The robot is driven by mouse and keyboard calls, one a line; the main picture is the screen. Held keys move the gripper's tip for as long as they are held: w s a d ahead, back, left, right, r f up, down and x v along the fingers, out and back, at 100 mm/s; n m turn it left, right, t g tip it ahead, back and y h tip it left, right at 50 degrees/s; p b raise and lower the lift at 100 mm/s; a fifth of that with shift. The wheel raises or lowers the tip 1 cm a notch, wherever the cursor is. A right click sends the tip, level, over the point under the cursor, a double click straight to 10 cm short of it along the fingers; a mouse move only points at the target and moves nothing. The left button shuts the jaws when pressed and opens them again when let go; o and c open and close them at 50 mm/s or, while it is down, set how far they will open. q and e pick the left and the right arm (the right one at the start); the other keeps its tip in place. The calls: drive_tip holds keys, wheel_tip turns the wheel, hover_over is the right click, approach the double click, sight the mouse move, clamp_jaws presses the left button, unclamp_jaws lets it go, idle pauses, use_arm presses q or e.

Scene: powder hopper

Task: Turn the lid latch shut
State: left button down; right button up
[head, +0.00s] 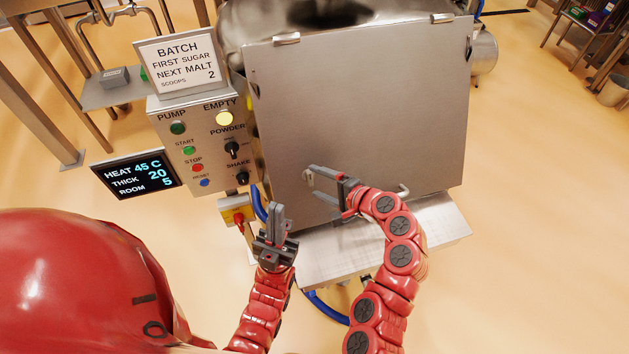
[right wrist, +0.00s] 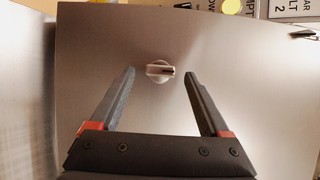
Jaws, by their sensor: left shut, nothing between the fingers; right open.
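The lid (head: 370,90) is a large flat steel panel on the front of the hopper, and it lies closed as far as I can tell. The lid latch (right wrist: 160,70) is a small pale turn knob on a round base; its bar lies crosswise in the right wrist view. My right gripper (head: 312,181) is open and faces the lid. In the right wrist view its fingertips stand on either side of the latch, with no visible contact. In the head view the latch is small near those fingertips. My left gripper (head: 276,213) is shut and empty, below the control panel.
A control panel (head: 192,150) with buttons and knobs stands left of the lid, under a batch sign (head: 178,62). A dark display (head: 137,175) hangs at left. A steel shelf (head: 330,258) juts out below the lid. Open floor lies to the right.

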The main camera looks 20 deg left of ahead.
drive_tip(key=p+v, duration=0.1)
drive_tip(key=v, duration=1.4)
drive_tip(key=shift+w+f, duration=0.1)
drive_tip(key=shift+w, duration=0.05)
